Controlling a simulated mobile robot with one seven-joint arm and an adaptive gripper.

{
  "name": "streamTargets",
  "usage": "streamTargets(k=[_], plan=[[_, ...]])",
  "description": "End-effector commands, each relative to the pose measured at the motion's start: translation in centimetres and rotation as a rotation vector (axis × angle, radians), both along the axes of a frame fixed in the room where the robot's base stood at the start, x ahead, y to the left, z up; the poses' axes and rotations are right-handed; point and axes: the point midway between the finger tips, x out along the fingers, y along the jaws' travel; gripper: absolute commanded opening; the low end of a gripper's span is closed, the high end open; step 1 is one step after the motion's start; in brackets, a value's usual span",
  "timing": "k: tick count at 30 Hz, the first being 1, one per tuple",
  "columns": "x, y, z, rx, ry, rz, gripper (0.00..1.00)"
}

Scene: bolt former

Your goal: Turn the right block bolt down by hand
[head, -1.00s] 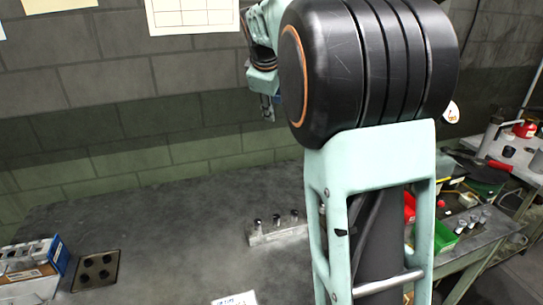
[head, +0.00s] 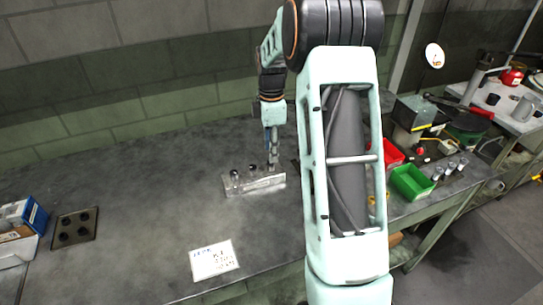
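A pale metal block (head: 256,185) lies on the dark bench with a row of bolts standing in its top. The left bolt (head: 234,175) and the middle bolt (head: 252,170) show dark heads and stand upright. My gripper (head: 272,159) points down at the right end of the block, at the place of the right bolt. That bolt is largely hidden behind or between the fingers. The fingers are too small here to tell their opening or whether they touch the bolt.
A white card with writing (head: 214,260) lies in front of the block. A dark plate with holes (head: 75,228) and a blue-white box (head: 22,218) are at the left. A green bin (head: 412,183) and a red bin (head: 392,157) stand right of my arm.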

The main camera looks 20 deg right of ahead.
Motion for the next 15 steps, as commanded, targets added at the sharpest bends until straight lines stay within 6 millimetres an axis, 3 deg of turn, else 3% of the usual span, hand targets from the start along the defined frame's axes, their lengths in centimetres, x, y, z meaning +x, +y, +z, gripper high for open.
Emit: streamTargets(k=[6,15], plan=[[0.0,0.0,-2.8,0.000,0.001,-0.001,0.35],[0.0,0.0,-3.5,-0.001,-0.001,-0.002,0.35]])
